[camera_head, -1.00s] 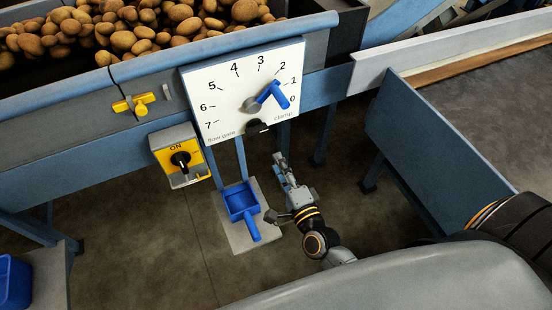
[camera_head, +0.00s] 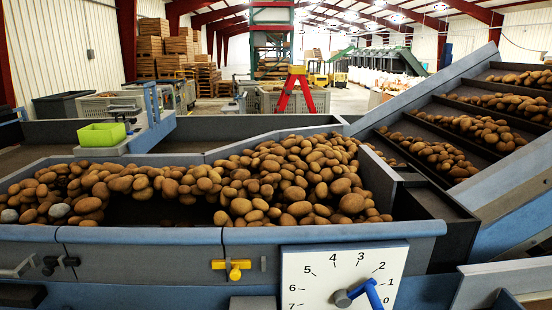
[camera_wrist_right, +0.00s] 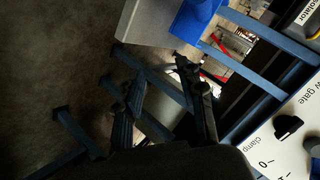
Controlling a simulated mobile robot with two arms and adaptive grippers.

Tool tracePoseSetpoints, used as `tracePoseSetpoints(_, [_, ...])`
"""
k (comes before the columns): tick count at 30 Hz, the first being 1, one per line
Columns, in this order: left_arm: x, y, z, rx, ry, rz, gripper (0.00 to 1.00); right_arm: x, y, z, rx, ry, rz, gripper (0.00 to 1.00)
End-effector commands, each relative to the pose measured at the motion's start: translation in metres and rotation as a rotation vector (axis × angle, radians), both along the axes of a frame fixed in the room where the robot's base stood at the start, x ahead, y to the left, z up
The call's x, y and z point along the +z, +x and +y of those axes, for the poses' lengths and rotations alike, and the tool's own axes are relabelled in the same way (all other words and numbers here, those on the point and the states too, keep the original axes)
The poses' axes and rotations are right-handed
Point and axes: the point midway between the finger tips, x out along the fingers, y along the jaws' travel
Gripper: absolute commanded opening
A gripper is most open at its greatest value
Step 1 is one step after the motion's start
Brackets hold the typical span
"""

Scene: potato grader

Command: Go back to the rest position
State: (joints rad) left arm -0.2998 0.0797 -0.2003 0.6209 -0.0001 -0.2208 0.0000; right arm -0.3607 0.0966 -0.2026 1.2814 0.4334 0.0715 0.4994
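My right gripper (camera_wrist_right: 162,72) shows in the right wrist view with its two dark fingers apart and nothing between them. It hangs over the dark floor beside the white dial panel (camera_wrist_right: 285,150), which is at the right edge of that view, and does not touch it. Neither gripper shows in the head view; my left gripper is in no current frame. In the head view the dial panel (camera_head: 325,268) carries a blue lever (camera_head: 370,292) on a grey hub, at the side of the low numbers. The panel's lower part is cut off.
A blue-edged trough of potatoes (camera_head: 290,185) spans the head view, with a sloping conveyor (camera_head: 460,125) at right. A yellow handle (camera_head: 233,268) sits left of the panel. A green bin (camera_head: 102,134) stands behind. Blue frame bars (camera_wrist_right: 255,50) run close to my right fingers.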

Motion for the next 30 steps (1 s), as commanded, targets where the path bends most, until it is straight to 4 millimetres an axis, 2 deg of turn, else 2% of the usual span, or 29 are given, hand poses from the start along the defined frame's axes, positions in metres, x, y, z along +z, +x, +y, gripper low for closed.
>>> tracePoseSetpoints(1, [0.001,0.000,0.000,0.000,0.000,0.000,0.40,-0.032,-0.025,-0.003,0.063,-0.085,0.081,0.39])
tracePoseSetpoints(3, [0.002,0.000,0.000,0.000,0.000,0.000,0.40,-0.071,-0.061,-0.009,0.167,-0.203,0.189,0.39])
tracePoseSetpoints(5, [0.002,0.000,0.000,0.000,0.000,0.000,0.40,-0.101,-0.095,-0.015,0.264,-0.295,0.282,0.39])
tracePoseSetpoints(6, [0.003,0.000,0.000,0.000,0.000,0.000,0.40,-0.119,-0.120,-0.020,0.330,-0.352,0.344,0.39])
tracePoseSetpoints(9, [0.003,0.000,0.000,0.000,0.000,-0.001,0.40,-0.153,-0.179,-0.033,0.496,-0.471,0.486,0.39])
tracePoseSetpoints(12, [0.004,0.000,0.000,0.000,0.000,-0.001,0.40,-0.175,-0.230,-0.045,0.641,-0.554,0.599,0.39])
tracePoseSetpoints(15, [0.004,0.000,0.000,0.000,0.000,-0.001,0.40,-0.185,-0.265,-0.055,0.747,-0.603,0.673,0.39])
tracePoseSetpoints(18, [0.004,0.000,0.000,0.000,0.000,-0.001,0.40,-0.190,-0.285,-0.060,0.806,-0.628,0.713,0.39])
tracePoseSetpoints(20, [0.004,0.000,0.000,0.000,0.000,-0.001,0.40,-0.190,-0.290,-0.061,0.822,-0.634,0.723,0.39])
tracePoseSetpoints(30, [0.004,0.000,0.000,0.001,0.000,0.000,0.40,-0.191,-0.291,-0.062,0.824,-0.634,0.724,0.39])
